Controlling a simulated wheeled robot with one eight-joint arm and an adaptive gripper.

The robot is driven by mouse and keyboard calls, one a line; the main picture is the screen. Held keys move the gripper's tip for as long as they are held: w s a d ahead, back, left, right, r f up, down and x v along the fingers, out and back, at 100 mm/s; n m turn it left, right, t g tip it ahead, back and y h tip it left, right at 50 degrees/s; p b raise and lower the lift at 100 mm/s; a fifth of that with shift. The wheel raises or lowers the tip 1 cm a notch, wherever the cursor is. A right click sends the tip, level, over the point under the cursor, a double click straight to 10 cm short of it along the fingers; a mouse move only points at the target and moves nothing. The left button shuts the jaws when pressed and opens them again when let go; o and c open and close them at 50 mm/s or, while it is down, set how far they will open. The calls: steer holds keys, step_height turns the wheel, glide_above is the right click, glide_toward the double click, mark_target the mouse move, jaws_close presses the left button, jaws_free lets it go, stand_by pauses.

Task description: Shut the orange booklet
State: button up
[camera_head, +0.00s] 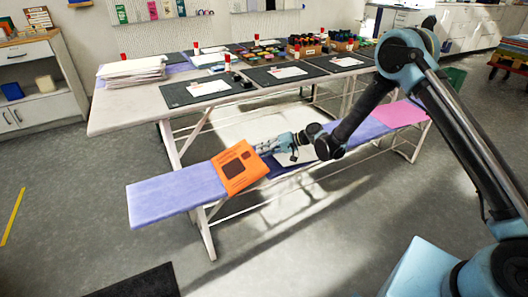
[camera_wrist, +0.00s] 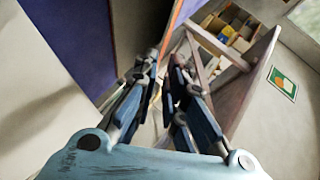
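The orange booklet (camera_head: 243,180) lies across the lilac bench in the head view, with a dark rectangle on its cover. I cannot tell from here how far its cover is raised. My gripper (camera_head: 261,151) is at the booklet's right edge, low over the bench. In the wrist view my gripper's fingertips (camera_wrist: 163,66) are close together with a narrow gap. A thin orange strip (camera_wrist: 179,14), perhaps the booklet's edge, runs beyond the fingertips. I cannot tell whether the fingers touch or hold it.
The lilac bench (camera_head: 165,197) runs along the front of a long table (camera_head: 125,112) with dark mats, papers and paint pots. A pink cloth (camera_head: 400,114) covers the bench's right end. The floor in front is mostly clear, with a dark mat (camera_head: 140,284) at lower left.

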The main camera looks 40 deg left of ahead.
steer(key=w+f+v, duration=0.1)
steer(key=f+v, duration=0.1)
steer(key=v, duration=1.7)
steer(key=shift+w+d, duration=0.2)
steer(key=shift+d, duration=0.4)
stand_by(1.3)
stand_by(0.5)
